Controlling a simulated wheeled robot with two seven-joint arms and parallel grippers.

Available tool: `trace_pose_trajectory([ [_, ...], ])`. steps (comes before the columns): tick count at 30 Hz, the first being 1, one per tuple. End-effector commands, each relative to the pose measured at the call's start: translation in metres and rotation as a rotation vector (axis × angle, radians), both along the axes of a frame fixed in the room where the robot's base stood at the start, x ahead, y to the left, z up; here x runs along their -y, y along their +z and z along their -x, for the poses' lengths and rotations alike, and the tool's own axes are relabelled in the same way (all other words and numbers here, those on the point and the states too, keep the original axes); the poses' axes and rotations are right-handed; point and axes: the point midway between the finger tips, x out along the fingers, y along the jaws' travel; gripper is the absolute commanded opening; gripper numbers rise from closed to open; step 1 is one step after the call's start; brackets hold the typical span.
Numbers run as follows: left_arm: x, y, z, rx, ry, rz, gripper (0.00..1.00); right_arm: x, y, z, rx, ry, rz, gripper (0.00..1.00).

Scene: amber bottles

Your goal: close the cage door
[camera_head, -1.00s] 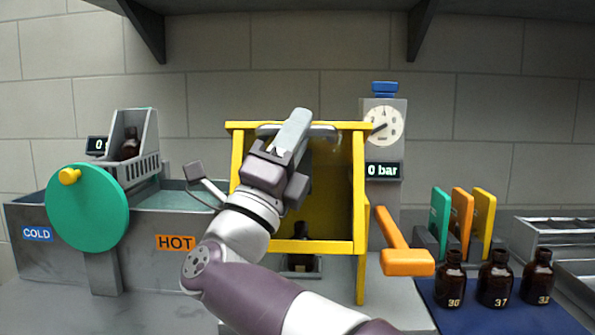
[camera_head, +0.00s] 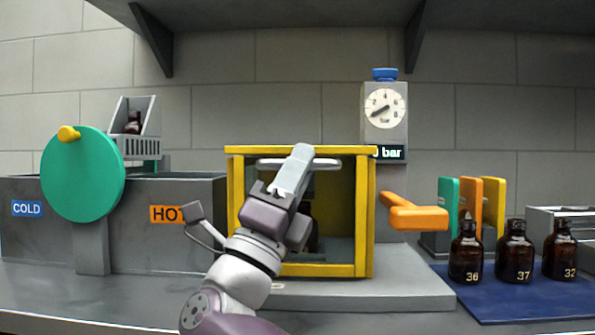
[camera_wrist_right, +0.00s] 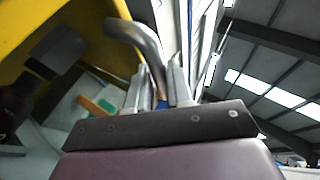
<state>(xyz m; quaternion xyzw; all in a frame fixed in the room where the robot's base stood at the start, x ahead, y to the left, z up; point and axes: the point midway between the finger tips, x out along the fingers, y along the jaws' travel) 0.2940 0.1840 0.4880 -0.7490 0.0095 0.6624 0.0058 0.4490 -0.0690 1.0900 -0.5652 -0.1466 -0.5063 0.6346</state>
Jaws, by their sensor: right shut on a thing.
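The cage (camera_head: 368,215) is a yellow box frame on a grey slab. Its door is a yellow-edged clear panel (camera_head: 340,225), now filling the front, with its bottom rail (camera_head: 320,270) close to the slab. I cannot tell whether a small gap is left. A pale bar handle (camera_head: 327,164) runs across near the door's top. My right gripper (camera_head: 300,153) is shut on this handle. The handle's metal bar (camera_wrist_right: 135,42) also shows at the fingers in the right wrist view. A dark bottle (camera_head: 313,240) stands inside, partly hidden by my arm. My left gripper is out of view.
An orange lever (camera_head: 415,215) sticks out right of the cage, below a pressure gauge (camera_head: 385,108). Numbered amber bottles (camera_head: 514,250) stand on a blue mat at right. A green wheel (camera_head: 82,175) and grey HOT and COLD tanks are at left.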

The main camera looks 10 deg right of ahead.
Motion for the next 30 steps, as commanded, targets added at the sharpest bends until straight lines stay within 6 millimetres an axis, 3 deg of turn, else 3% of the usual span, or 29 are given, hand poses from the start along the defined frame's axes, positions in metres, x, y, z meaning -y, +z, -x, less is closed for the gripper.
trace_pose_trajectory([
  [7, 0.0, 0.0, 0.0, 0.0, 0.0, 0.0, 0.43, 0.0, -0.003, -0.004, -0.012, -0.001, 0.002, 0.0],
  [8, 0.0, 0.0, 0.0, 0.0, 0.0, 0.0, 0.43, 0.0, -0.003, -0.004, -0.012, -0.001, 0.002, 0.27],
  [25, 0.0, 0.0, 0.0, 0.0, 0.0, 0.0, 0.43, -0.001, -0.003, -0.001, -0.006, 0.0, 0.001, 0.27],
  [30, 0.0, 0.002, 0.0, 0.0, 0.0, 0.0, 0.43, -0.016, -0.024, 0.012, -0.007, 0.003, 0.003, 0.27],
])
